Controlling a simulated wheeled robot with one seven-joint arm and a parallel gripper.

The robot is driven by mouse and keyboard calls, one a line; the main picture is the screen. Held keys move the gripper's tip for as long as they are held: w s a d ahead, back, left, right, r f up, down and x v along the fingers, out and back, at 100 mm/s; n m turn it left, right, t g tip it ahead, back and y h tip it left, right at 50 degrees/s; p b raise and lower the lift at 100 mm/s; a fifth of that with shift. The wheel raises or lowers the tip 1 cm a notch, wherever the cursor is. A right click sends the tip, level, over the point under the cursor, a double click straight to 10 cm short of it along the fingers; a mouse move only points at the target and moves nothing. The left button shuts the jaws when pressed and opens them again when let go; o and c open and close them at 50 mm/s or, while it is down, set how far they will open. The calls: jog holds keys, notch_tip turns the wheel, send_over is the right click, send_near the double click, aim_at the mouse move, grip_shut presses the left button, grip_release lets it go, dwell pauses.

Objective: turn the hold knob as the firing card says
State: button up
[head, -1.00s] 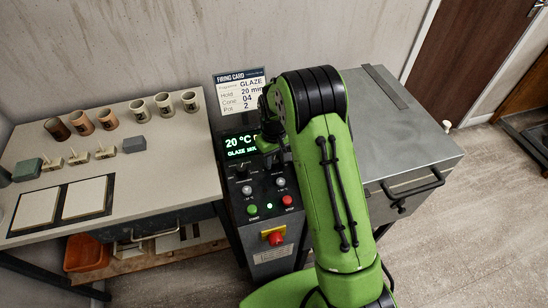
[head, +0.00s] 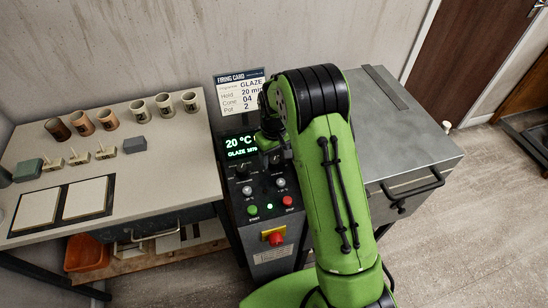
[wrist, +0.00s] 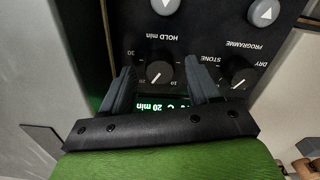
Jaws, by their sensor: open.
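The hold knob (wrist: 160,73) is a round black knob with a pale pointer line, under upside-down "HOLD min" lettering in the wrist view. Its pointer slants to the lower left there; 30 and 10 marks show beside it. My gripper (wrist: 161,70) is open, one finger on each side of the knob; I cannot tell if they touch it. In the head view my arm mostly hides the knob. The firing card (head: 239,92) reads Programme GLAZE, Hold 20 min, Cone 04, Pot 2. The lit display (wrist: 160,105) shows "20 min" in the wrist view.
The programme knob (wrist: 238,76) sits close beside my right finger in the wrist view. Start (head: 253,210) and stop (head: 288,201) buttons and a red emergency button (head: 276,239) are lower on the panel. A table (head: 160,185) with cups and tiles stands left.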

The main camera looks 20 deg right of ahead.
aim_at(274, 160)
notch_tip(274, 160, up, 15)
jog(key=p, duration=0.3)
jog(key=shift+f, duration=0.2)
